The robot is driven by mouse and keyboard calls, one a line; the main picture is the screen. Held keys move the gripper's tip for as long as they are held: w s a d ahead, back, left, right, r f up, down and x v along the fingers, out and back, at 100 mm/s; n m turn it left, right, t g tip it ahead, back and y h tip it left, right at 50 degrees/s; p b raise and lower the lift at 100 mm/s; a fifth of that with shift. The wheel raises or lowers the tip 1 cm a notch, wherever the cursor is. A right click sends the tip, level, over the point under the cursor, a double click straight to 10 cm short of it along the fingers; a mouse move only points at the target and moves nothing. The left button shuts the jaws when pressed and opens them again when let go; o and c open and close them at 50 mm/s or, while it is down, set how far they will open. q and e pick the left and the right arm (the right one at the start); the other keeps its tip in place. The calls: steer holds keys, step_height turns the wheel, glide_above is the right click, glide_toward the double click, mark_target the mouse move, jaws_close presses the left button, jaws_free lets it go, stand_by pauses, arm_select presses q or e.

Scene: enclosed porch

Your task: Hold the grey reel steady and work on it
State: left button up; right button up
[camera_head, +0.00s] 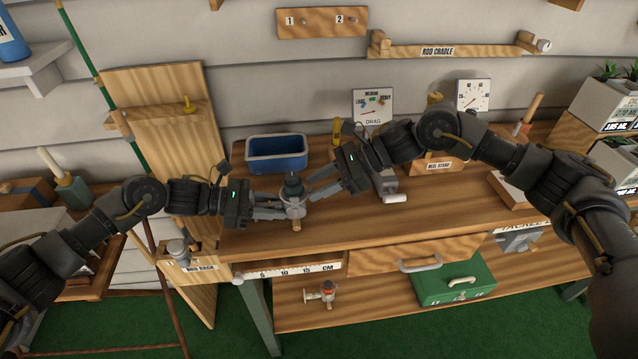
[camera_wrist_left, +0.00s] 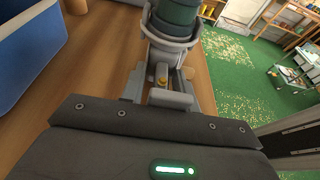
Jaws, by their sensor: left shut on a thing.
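The grey reel (camera_head: 292,191) with a dark green spool is at the front left of the wooden workbench (camera_head: 400,222). My left gripper (camera_head: 279,206) is shut on it from the left. In the left wrist view the reel (camera_wrist_left: 172,38) stands just beyond my gripper, its green spool cut off by the top edge. My right gripper (camera_head: 311,187) is on the right side of the reel, fingers spread, with its tips close to it. I cannot tell whether they touch it.
A blue bin (camera_head: 277,153) stands behind the reel. A drag gauge (camera_head: 373,106) and a reel stand (camera_head: 437,166) are at the back. Another small reel (camera_head: 327,290) and a green tackle box (camera_head: 455,284) sit on the lower shelf. The bench front right of the reel is clear.

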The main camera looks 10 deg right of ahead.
steer(key=v, duration=1.1)
steer(key=shift+d+r, duration=0.25)
steer(key=shift+d, duration=0.1)
steer(key=shift+y, duration=0.8)
steer(key=x, duration=0.3)
steer(key=f+x, duration=0.1)
steer(key=x, duration=0.3)
steer(key=d+f+x, duration=0.1)
steer(key=x, duration=0.3)
steer(key=shift+a+f, duration=0.2)
steer(key=shift+a, duration=0.1)
